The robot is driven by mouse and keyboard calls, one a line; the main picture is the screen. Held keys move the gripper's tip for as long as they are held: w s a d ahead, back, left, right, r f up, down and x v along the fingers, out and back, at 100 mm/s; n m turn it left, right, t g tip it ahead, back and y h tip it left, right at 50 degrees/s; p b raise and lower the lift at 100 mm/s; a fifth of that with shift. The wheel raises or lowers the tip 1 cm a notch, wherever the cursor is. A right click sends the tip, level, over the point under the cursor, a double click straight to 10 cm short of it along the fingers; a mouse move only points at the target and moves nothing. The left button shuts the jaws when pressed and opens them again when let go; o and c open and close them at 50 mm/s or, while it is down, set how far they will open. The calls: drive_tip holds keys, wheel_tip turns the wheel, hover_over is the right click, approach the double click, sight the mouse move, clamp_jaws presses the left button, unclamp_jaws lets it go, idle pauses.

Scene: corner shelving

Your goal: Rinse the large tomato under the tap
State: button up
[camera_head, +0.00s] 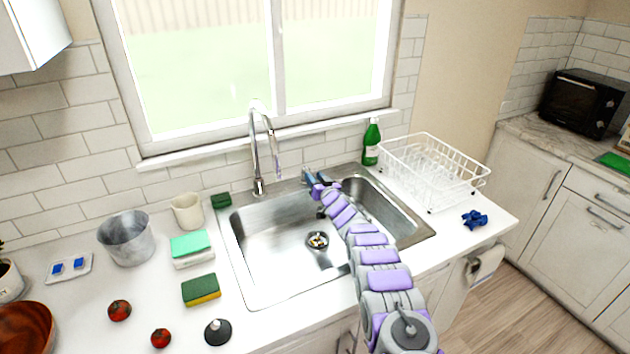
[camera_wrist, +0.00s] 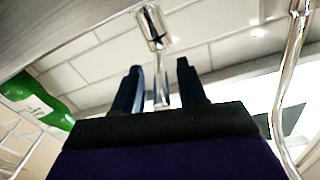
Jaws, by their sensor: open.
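The larger tomato (camera_head: 120,310) lies on the counter left of the sink, with a smaller tomato (camera_head: 161,338) in front of it to the right. The tall chrome tap (camera_head: 256,150) stands behind the sink (camera_head: 290,245); no water stream is visible. My gripper (camera_head: 310,177) is at the sink's back rim, right of the tap. In the wrist view my gripper (camera_wrist: 160,68) is open, and a chrome lever (camera_wrist: 152,27) shows between its fingers. I cannot tell whether they touch it. The curved tap neck (camera_wrist: 291,75) is at the right there.
A green bottle (camera_head: 371,143) and a white dish rack (camera_head: 430,165) stand right of the sink. A metal pot (camera_head: 127,240), a beige jug (camera_head: 188,211), sponges (camera_head: 201,290) and a dark stopper (camera_head: 217,332) are on the left counter. My arm crosses the sink's right part.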

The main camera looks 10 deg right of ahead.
drive_tip(key=shift+c, duration=0.4)
clamp_jaws()
